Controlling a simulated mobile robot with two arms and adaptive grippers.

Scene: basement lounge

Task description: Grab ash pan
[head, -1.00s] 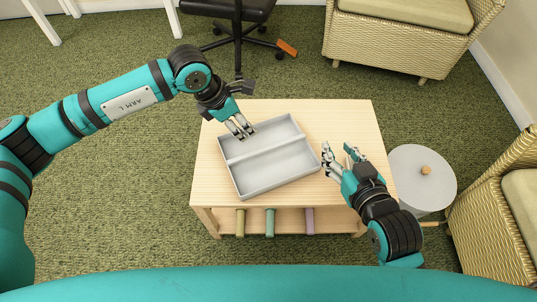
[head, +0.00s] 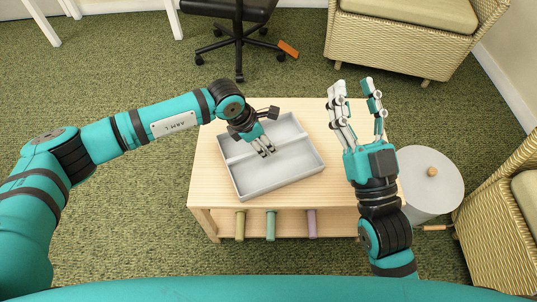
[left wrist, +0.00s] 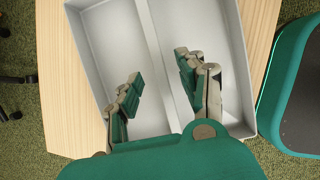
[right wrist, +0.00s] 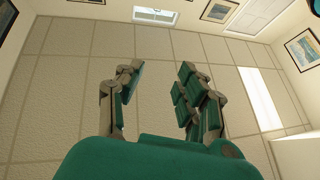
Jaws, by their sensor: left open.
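The ash pan appears to be the light grey rectangular tray (head: 300,172) with a raised divider along its middle, lying at an angle on the wooden table. It also fills much of the left wrist view (left wrist: 100,40). My left gripper (head: 266,151) is open over the pan. In the left wrist view its fingers (left wrist: 158,68) are apart, one on each side of the divider; I cannot tell whether they touch it. My right gripper (head: 353,90) is open and empty, raised near the table's right side. The right wrist view shows its spread fingers (right wrist: 158,82) against the ceiling.
The wooden table (head: 208,190) has a lower shelf with several coloured rolls (head: 270,224) at its front. A grey round lidded bin (head: 430,185) stands right of the table. Wicker armchairs (head: 395,45) are at the back right and right. A black office chair (head: 237,40) stands behind.

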